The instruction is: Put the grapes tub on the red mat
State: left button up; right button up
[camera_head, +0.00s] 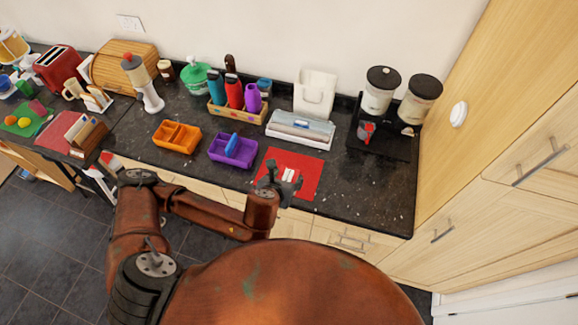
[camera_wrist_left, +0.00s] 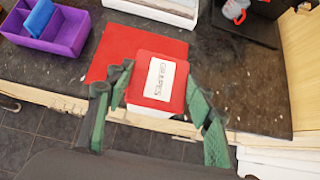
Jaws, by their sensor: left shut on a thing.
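The grapes tub (camera_wrist_left: 158,82) has a red lid with a white label reading GRAPES and a pale body. My left gripper (camera_wrist_left: 159,72) is shut on it, one green-grey finger at each side. The red mat (camera_wrist_left: 118,45) lies behind and left of the tub in the left wrist view, and the tub hides part of it. In the head view the mat (camera_head: 287,158) lies at the front of the counter, and my left gripper (camera_head: 280,178) is over its left part, with the tub's white label (camera_head: 290,175) showing. I cannot tell whether the tub touches the mat. My right gripper is not in view.
A purple divided tray (camera_head: 220,152) and an orange one (camera_head: 170,140) stand left of the mat. Behind it are a white-grey box (camera_head: 300,128) and a wooden bottle caddy (camera_head: 238,116). A dispenser stand (camera_head: 380,145) is at right. Bare counter (camera_head: 365,190) lies right of the mat.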

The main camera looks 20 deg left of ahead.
pick_arm(q)
jog(key=b+x, duration=0.2)
jog(key=b, duration=0.1)
jog(key=shift+w+a+f, duration=0.1)
jog(key=shift+w+a, duration=0.05)
jog(key=shift+a, duration=0.15)
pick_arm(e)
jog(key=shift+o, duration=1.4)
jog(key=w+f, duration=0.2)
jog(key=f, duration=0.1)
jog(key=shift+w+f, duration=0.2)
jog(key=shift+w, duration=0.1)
pick_arm(q)
jog(key=a+x, duration=0.1)
jog(key=x, duration=0.4)
jog(key=a+p+x, duration=0.1)
jog(key=x, duration=0.4)
jog(key=a+x, duration=0.1)
jog(key=x, duration=0.5)
jog(key=shift+f, duration=0.25)
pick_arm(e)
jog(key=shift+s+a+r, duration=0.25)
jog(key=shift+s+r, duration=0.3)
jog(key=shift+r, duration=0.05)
pick_arm(q)
jog(key=o, duration=1.2)
jog(key=shift+f, duration=0.1)
